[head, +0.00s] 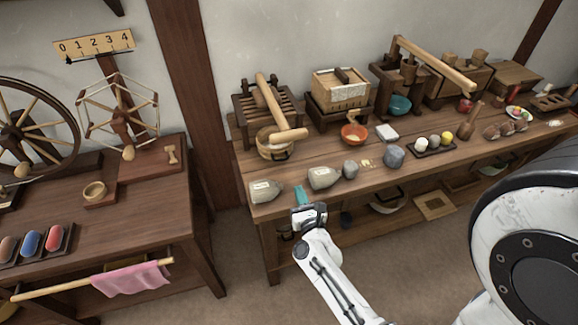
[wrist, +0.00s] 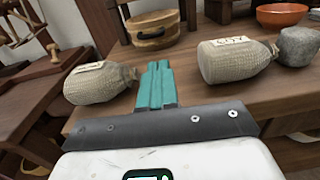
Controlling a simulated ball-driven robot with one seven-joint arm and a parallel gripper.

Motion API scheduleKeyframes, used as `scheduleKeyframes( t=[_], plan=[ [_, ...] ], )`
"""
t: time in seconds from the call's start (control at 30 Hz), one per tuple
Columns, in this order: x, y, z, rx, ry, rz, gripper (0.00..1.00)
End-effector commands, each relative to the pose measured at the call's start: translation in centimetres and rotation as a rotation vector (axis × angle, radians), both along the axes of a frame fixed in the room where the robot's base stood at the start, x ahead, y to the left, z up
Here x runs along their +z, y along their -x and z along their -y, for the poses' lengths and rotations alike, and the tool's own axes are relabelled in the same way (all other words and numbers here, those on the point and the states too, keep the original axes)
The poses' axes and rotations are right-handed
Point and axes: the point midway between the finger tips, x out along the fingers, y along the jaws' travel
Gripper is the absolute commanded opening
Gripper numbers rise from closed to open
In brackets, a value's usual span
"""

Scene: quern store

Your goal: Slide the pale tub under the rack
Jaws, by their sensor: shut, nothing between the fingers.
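The pale tub (head: 275,146) is a low, round, light wooden vessel at the left of the long bench. It stands at the front of the slatted dark rack (head: 243,105). How far it reaches beneath the rack I cannot tell. In the wrist view the tub (wrist: 155,32) shows ahead, near the rack's dark legs (wrist: 119,22). My gripper (head: 301,196) has teal fingers, shut and empty, at the bench's front edge. It is apart from the tub and in front of it.
A labelled sack (head: 264,191) lies left of my gripper (wrist: 158,68) and another sack (head: 323,178) lies right. Beyond it are a grey stone (head: 351,169) and an orange bowl (head: 354,134). Bare bench top shows between the sacks, towards the tub.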

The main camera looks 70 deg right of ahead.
Motion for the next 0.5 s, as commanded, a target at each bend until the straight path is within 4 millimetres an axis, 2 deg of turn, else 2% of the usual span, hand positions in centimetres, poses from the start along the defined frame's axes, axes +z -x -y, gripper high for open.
scheduleKeyframes(
  t=[0.5],
  plan=[
    [0.1, -5.9, 7.5, 0.002, 0.003, -0.003, 0.0]
  ],
)
